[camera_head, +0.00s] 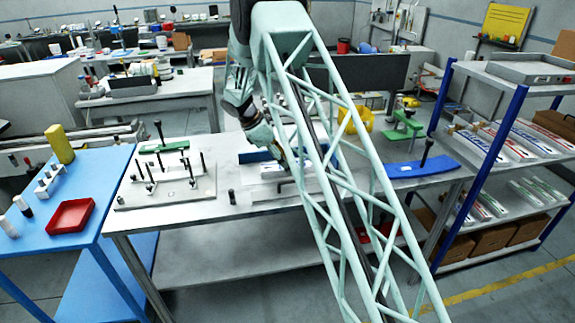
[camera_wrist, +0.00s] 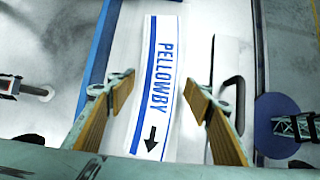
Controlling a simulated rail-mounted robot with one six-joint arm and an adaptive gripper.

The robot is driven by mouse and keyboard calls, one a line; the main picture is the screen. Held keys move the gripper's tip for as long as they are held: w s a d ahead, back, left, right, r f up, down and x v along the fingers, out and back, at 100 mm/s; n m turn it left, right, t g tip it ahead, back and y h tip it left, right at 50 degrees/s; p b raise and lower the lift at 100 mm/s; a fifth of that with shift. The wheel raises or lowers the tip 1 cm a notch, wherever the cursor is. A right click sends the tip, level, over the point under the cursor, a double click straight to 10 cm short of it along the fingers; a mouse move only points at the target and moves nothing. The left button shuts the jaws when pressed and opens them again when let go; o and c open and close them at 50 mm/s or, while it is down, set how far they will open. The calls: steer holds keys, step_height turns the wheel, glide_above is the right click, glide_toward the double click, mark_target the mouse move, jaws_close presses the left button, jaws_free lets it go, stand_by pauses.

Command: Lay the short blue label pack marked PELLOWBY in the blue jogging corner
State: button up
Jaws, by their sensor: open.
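The PELLOWBY label pack (camera_wrist: 160,90) is a white strip with blue edge lines, blue lettering and a black arrow. It lies between the fingers of my gripper (camera_wrist: 162,92) in the wrist view. The fingers are open, with a visible space on each side of the pack. A blue edge (camera_wrist: 103,42) runs left of the pack, apart from it. In the head view my gripper (camera_head: 284,164) is low over the middle of the bench, beside a blue upright wall (camera_head: 256,156), which looks like part of the jogging corner. My arm hides part of this area.
A plate with a dark handle (camera_wrist: 233,92) lies right of the pack. A pegged fixture (camera_head: 165,188) stands left on the bench (camera_head: 235,212). A blue plate with a black knob (camera_head: 408,169) is to the right. A shelf rack (camera_head: 480,120) holds more packs.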

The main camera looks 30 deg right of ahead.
steer(key=p+v, duration=0.1)
steer(key=v, duration=1)
steer(key=shift+w+a, duration=0.1)
stand_by(0.5)
